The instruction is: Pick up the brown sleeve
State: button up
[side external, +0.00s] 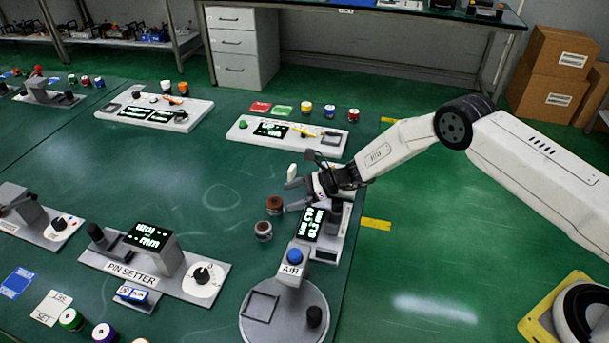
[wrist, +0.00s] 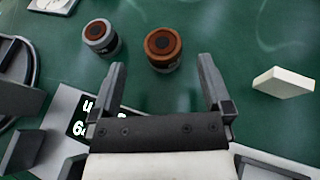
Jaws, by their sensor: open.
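The brown sleeve (side external: 274,204) looks like a short round piece standing on the green table, just beyond my gripper's fingertips. In the wrist view the brown sleeve (wrist: 163,47) shows a brown rim and a dark centre, ahead of the gap between the fingers. My gripper (side external: 288,196) is open and empty, low over the table. It also shows in the wrist view (wrist: 162,68), with both fingers apart and the sleeve beyond them.
A grey-rimmed round piece with a brown top (wrist: 101,38) stands close to the left of the sleeve. A white block (wrist: 283,83) lies to the right. The device with a lit display (side external: 310,225) and the AIR stand (side external: 291,270) are close to my gripper.

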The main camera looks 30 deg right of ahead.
aim_at(273, 201)
jog(key=shift+w+a+f, duration=0.1)
jog(key=shift+a, duration=0.1)
jog(key=shift+a, duration=0.1)
jog(key=shift+x, duration=2.5)
jog(key=shift+w+f, duration=0.15)
jog(key=c, duration=1.3)
jog(key=shift+c, duration=0.2)
